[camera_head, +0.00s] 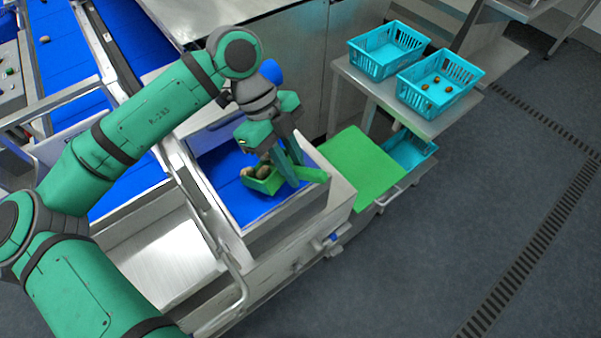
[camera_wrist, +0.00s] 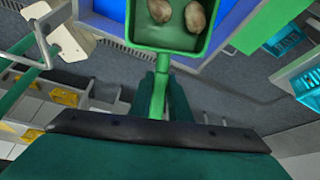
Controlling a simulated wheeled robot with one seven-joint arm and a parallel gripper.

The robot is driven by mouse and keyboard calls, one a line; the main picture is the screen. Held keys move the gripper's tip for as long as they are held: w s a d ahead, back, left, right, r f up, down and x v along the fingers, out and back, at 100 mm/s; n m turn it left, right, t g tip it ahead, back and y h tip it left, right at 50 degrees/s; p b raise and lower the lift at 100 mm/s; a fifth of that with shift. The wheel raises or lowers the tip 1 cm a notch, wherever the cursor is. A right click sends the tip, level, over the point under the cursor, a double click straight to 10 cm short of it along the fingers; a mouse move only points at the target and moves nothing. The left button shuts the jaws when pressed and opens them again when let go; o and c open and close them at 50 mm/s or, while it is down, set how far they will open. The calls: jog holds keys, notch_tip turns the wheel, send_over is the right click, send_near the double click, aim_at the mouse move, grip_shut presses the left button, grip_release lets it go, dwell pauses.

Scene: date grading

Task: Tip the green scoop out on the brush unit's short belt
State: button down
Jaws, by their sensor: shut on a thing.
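My gripper (camera_head: 288,168) is shut on the handle of the green scoop (camera_head: 262,188). In the wrist view, the fingers of my gripper (camera_wrist: 158,95) close around the handle, and the scoop (camera_wrist: 165,42) extends away at the top. At least two brown dates (camera_wrist: 194,17) lie in its pan, which looks roughly level. In the head view, the dates (camera_head: 262,171) also show in the pan. The scoop appears over the short blue belt (camera_head: 225,163) of the brush unit. I cannot tell the height between them. My gripper and arm hide part of the belt.
Metal walls (camera_head: 320,212) frame the short belt. A green panel (camera_head: 358,163) is to its right. Two turquoise crates stand on a side table, one empty (camera_head: 372,68) and one with several dates (camera_head: 423,103). Another crate (camera_head: 410,158) sits lower. Grey floor at right is open.

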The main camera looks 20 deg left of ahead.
jog(key=w+a+r+g+h, duration=0.1)
jog(key=a+r+g+h, duration=0.1)
jog(key=a+r+h, duration=0.2)
jog(key=shift+w+a+r+h, duration=0.2)
jog(key=shift+w+a+h, duration=0.15)
jog(key=shift+h, duration=0.35)
dwell(0.8)
jog(key=shift+d, duration=0.1)
notch_tip(320, 180, up, 7)
dwell(0.8)
